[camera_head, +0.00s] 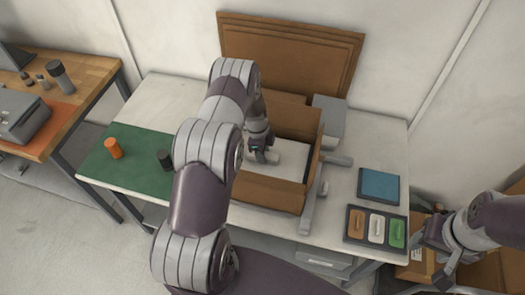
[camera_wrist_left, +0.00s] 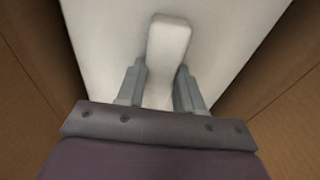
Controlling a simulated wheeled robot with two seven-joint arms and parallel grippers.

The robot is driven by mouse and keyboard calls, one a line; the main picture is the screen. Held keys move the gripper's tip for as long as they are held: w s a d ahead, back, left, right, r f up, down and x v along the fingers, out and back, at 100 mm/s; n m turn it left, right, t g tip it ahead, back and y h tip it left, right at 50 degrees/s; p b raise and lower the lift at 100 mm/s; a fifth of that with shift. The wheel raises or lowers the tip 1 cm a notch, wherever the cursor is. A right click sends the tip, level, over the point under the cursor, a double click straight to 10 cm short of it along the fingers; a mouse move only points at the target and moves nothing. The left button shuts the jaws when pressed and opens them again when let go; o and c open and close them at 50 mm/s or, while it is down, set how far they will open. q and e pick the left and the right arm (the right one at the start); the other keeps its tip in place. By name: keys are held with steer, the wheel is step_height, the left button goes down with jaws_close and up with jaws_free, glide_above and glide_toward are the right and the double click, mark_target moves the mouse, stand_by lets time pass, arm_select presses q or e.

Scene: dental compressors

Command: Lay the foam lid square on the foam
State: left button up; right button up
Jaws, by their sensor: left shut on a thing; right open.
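The white foam lid (camera_head: 290,158) is inside the open brown cardboard box (camera_head: 268,193) on the table. In the left wrist view the lid (camera_wrist_left: 100,45) fills the space between the box's brown walls, with a raised white grip (camera_wrist_left: 168,45) at its middle. My left gripper (camera_head: 262,155) reaches down into the box and is shut on that grip; its fingers (camera_wrist_left: 160,85) stand on both sides of it. The foam under the lid is hidden. I cannot tell whether the lid touches it. My right gripper (camera_head: 440,262) is open and empty at the lower right, off the table's edge.
A green mat (camera_head: 125,160) holds an orange cylinder (camera_head: 113,148) and a dark one (camera_head: 164,159). A tray with brown, white and green pieces (camera_head: 375,229) and a blue pad (camera_head: 379,186) lie right of the box. Brown boards (camera_head: 290,55) stand behind, beside a grey block (camera_head: 329,120).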

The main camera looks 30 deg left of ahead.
arm_select(q)
steer(key=shift+s+f, duration=0.1)
steer(key=shift+f, duration=0.05)
steer(key=o, duration=1)
